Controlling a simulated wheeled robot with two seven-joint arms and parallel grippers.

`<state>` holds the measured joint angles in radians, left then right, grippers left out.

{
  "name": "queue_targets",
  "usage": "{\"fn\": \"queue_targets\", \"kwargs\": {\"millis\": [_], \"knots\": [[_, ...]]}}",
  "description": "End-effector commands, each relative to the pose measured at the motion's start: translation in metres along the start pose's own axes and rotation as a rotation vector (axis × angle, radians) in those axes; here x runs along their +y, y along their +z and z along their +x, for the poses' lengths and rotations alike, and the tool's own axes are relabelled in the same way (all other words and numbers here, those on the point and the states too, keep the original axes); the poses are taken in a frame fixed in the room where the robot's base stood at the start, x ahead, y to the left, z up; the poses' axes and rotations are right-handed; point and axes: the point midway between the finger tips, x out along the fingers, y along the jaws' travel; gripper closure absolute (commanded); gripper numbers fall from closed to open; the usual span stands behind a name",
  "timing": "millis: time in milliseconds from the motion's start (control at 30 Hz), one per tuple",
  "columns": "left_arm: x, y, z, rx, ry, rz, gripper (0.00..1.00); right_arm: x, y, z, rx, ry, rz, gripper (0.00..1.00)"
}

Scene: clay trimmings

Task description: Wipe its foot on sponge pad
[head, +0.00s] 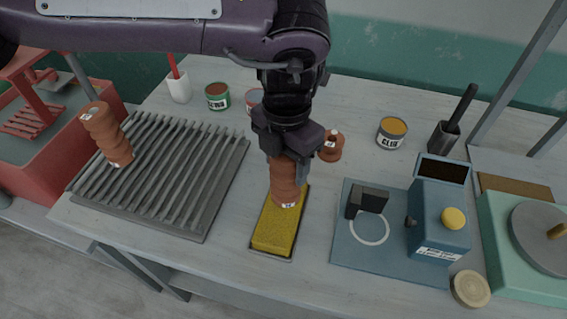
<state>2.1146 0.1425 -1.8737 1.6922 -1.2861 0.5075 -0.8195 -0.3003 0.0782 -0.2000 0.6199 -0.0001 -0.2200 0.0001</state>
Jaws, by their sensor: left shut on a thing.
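My left gripper (288,148) points down over the table and is shut on a ribbed terracotta clay piece (284,180). The piece hangs roughly upright below the jaws, with a small white label at its lower end; its top is hidden by the gripper. The yellow sponge pad (274,238) lies in a dark shallow tray right under it. The lower end of the piece overlaps the far part of the pad; I cannot tell whether they touch. My right gripper is not in view.
A grey slatted rack (205,210) at left bears another terracotta piece (107,135). A third piece (330,147) stands behind my gripper. Glaze cans (391,133) stand at the back. A blue device (438,215) stands right of the pad, near a green wheel unit (515,270).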

Motion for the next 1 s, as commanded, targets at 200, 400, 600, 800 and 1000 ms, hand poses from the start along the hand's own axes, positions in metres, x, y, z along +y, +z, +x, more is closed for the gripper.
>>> {"fn": "queue_targets", "kwargs": {"millis": [200, 400, 600, 800, 1000], "knots": [[0.004, 0.008, -0.001, -0.002, 0.0, -0.001, 0.88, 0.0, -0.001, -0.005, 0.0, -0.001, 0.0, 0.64], [0.002, 0.004, 0.0, -0.001, -0.001, 0.0, 0.88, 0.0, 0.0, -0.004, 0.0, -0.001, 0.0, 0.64], [-0.004, -0.007, 0.0, 0.0, -0.003, 0.001, 0.88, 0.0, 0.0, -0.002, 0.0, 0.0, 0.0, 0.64], [-0.009, -0.017, 0.0, 0.0, -0.001, 0.001, 0.88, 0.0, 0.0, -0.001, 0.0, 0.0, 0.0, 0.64], [-0.014, -0.027, 0.0, 0.001, -0.001, 0.001, 0.88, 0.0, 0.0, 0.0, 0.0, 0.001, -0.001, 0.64]]}}
